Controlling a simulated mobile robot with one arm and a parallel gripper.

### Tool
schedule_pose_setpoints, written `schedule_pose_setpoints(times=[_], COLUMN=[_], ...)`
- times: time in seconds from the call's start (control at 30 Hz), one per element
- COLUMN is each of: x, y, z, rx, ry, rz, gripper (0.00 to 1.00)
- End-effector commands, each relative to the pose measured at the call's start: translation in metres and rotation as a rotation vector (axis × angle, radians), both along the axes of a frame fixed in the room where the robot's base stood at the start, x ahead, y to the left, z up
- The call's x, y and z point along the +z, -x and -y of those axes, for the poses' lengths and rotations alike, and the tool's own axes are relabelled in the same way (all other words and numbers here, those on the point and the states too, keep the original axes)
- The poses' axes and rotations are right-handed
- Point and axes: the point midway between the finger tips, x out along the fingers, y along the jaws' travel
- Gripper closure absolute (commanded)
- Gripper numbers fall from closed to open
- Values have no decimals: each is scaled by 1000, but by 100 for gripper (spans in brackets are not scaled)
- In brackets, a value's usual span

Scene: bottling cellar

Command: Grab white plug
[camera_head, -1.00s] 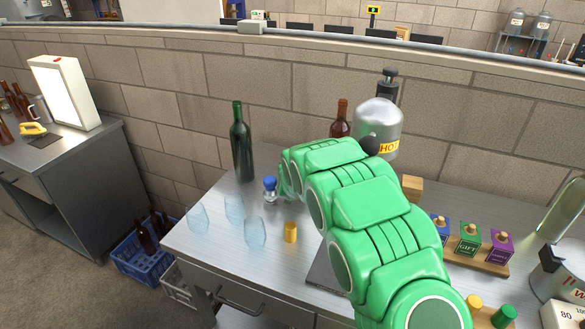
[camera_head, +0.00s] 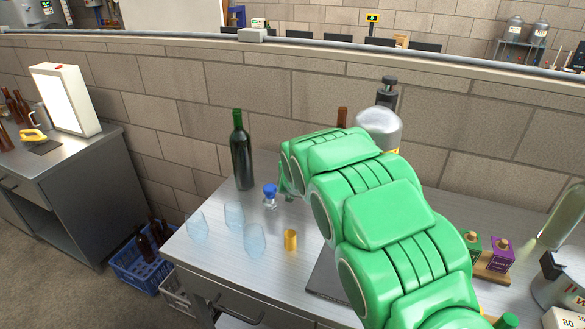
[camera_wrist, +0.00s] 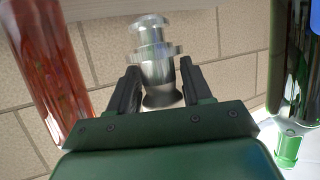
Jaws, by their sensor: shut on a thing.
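In the wrist view my gripper (camera_wrist: 158,84) is shut on a silvery stopper (camera_wrist: 158,58) with a rounded top, a wide collar and a dark lower end. The stopper looks bright metal rather than plain white; I cannot tell for sure that it is the white plug. It is upright in the picture between the two dark fingers, with the stone wall behind it. In the head view the stopper is hidden, and my green arm covers most of the gripper. No other white plug shows clearly.
A dark green bottle (camera_head: 241,160), a blue-capped glass vessel (camera_head: 270,198), clear glasses (camera_head: 234,215) and a yellow cylinder (camera_head: 290,240) stand left of my arm. A silvery tank (camera_head: 379,126) and a brown bottle (camera_head: 342,117) are behind it.

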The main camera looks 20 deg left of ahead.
Motion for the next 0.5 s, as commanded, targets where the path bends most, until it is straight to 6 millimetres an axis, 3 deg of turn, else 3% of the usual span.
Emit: schedule_pose_setpoints(times=[0.23,0.5], x=[30,46], y=[21,54], z=[13,33], rx=[1,1], ry=[2,1], rz=[1,-1], gripper=[84,84])
